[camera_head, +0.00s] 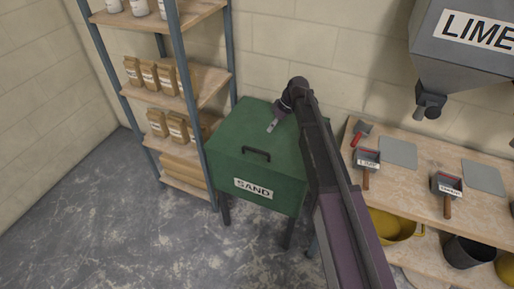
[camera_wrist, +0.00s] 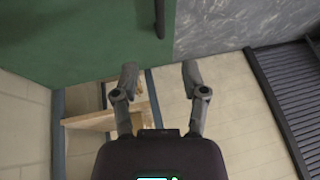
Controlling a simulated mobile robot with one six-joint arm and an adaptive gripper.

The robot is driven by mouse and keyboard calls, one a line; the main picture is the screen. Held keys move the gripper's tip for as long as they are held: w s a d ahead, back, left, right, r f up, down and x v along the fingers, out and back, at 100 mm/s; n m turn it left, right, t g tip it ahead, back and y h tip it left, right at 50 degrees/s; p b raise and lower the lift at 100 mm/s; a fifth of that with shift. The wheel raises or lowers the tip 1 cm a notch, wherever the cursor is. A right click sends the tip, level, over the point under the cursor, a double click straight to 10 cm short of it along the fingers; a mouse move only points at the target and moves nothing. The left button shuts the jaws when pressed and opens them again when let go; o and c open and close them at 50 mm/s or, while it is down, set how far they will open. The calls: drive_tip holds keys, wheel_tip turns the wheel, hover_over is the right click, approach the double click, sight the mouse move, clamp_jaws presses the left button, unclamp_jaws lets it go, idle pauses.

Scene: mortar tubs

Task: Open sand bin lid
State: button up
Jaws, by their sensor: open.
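The green sand bin (camera_head: 253,187) stands on legs at the centre of the head view, with a white SAND label on its front. Its lid (camera_head: 235,130) lies flat and closed. A dark bar handle (camera_head: 256,154) sits near the lid's front edge. My gripper (camera_head: 273,125) is over the rear right part of the lid, behind the handle. In the wrist view its two fingers (camera_wrist: 161,78) are apart with nothing between them. The handle (camera_wrist: 160,18) shows there at the top, beyond the fingertips, on the green surface (camera_wrist: 85,40). My arm hides the bin's right side.
A shelf rack (camera_head: 187,100) with paper bags stands close to the bin's left. A workbench (camera_head: 405,180) with scoops and grey plates is at the right, buckets below. A grey LIME hopper (camera_head: 450,70) hangs above it. The floor (camera_head: 130,230) in front is clear.

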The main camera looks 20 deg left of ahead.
drive_tip(key=shift+f, duration=0.1)
idle(0.3)
drive_tip(key=b, duration=1.3)
hover_over(258, 148)
drive_tip(key=s+d, duration=0.1)
drive_tip(key=s, duration=0.4)
drive_tip(key=f, duration=1.2)
drive_tip(key=shift+d+f, duration=0.15)
drive_tip(key=shift+d, duration=0.05)
clamp_jaws()
